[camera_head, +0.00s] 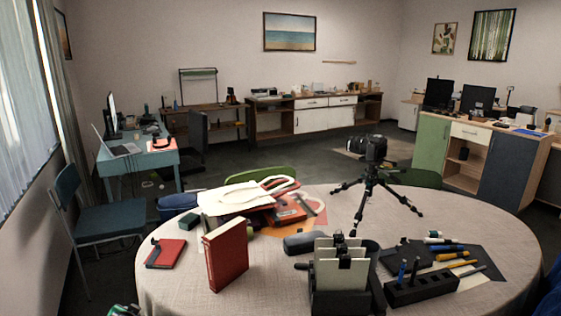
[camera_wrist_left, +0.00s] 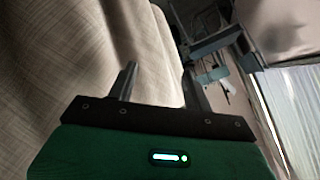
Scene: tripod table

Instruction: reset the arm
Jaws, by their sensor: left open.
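My left gripper (camera_wrist_left: 160,78) shows in the left wrist view with its two fingers apart and nothing between them. It hangs beside the draped cloth of the round table (camera_wrist_left: 95,50). In the head view only a small green part of it shows at the bottom left corner, beside the near left edge of the round table (camera_head: 185,285). My right gripper is in neither view.
On the table are a red book (camera_head: 226,255) standing upright, a red notebook (camera_head: 166,253), a black tripod with camera (camera_head: 371,180), a card holder (camera_head: 340,275) and a pen holder (camera_head: 420,288). A blue chair (camera_head: 105,220) stands left.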

